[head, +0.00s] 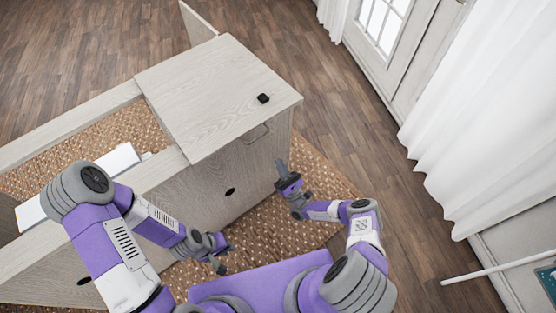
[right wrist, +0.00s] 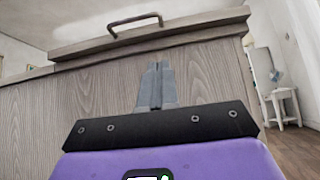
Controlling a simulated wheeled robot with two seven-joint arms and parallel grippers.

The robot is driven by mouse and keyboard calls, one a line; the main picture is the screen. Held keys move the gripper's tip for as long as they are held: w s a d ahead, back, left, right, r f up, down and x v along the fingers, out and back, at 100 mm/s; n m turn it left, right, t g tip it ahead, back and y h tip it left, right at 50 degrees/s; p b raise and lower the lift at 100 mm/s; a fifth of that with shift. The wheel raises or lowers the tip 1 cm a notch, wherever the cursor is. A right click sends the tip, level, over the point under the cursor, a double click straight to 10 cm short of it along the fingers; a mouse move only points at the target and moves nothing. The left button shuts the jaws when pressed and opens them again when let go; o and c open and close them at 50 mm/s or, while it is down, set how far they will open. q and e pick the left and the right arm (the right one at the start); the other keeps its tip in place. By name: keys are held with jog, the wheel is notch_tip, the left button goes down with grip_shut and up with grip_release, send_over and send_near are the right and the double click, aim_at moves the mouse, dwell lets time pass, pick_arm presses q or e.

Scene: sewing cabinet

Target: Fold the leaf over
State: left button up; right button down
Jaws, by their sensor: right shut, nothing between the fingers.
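The leaf (head: 205,85) is a pale wood panel lying flat over the right part of the cabinet (head: 205,190). A bar handle (head: 258,135) sits at its near edge; this handle also shows at the top of the right wrist view (right wrist: 135,22). My right gripper (head: 282,170) is upright beside the cabinet's front right corner, just below the leaf's edge. In the right wrist view its fingers (right wrist: 155,88) are together and empty, below the handle and apart from it. My left gripper (head: 226,257) is low in front of the cabinet, with its fingers apart and empty.
A small black block (head: 263,98) lies on the leaf. The cabinet's left part is an open frame, with a white item (head: 118,160) inside. A woven rug (head: 265,215) lies below. Clear wood floor (head: 345,125) is at the right, before white curtains (head: 480,100).

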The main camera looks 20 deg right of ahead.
pick_arm(q)
jog(key=shift+r, duration=0.2)
pick_arm(e)
jog(key=w+a+r, duration=0.2)
jog(key=w+r, duration=0.2)
jog(key=r, duration=0.6)
jog(key=shift+w, duration=0.4)
